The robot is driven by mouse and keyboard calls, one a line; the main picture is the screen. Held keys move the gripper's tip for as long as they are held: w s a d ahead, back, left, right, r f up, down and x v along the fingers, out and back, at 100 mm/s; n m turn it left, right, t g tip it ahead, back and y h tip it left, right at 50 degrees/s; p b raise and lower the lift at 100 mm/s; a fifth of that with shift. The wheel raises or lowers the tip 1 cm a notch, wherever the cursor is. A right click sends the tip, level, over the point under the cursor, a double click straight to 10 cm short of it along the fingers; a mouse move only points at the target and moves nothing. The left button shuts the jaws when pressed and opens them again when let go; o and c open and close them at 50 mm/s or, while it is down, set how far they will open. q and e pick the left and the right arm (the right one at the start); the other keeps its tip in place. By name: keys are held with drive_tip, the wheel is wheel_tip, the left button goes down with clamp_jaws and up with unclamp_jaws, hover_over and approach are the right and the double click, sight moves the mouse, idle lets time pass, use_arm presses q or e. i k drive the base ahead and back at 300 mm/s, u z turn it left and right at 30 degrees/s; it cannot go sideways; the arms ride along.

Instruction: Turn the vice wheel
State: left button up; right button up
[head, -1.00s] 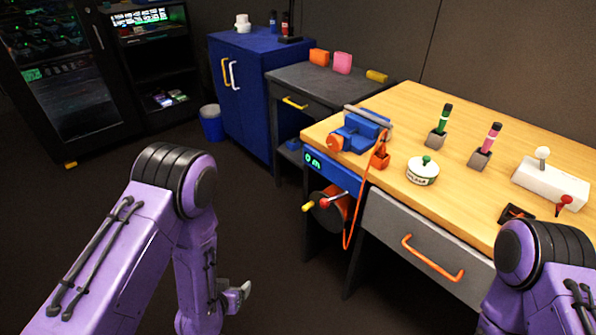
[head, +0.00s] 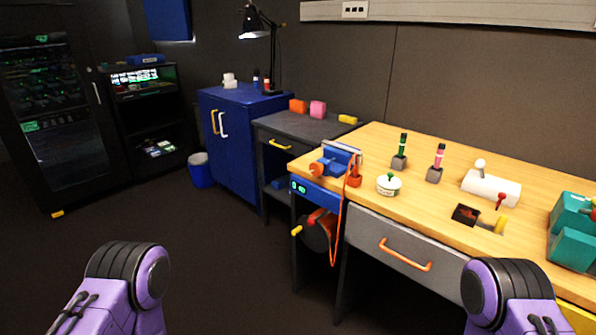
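A blue vice (head: 342,158) with a grey jaw sits on the left front corner of the wooden workbench (head: 375,140). A small orange round part (head: 316,169), which looks like its wheel, faces left at the bench edge. Nothing touches it. Both my purple arms show only in part at the bottom of the head view, well below and apart from the vice. Neither gripper is in view.
Under the bench corner are a blue box with a green display (head: 298,187) and a dark reel (head: 317,232) with an orange hose. A drawer with an orange handle (head: 405,255), a white jar (head: 389,184) and two upright tools stand nearby.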

sight(315, 169)
drive_tip(key=u, duration=0.15)
drive_tip(key=i, duration=1)
drive_tip(key=z, duration=0.25)
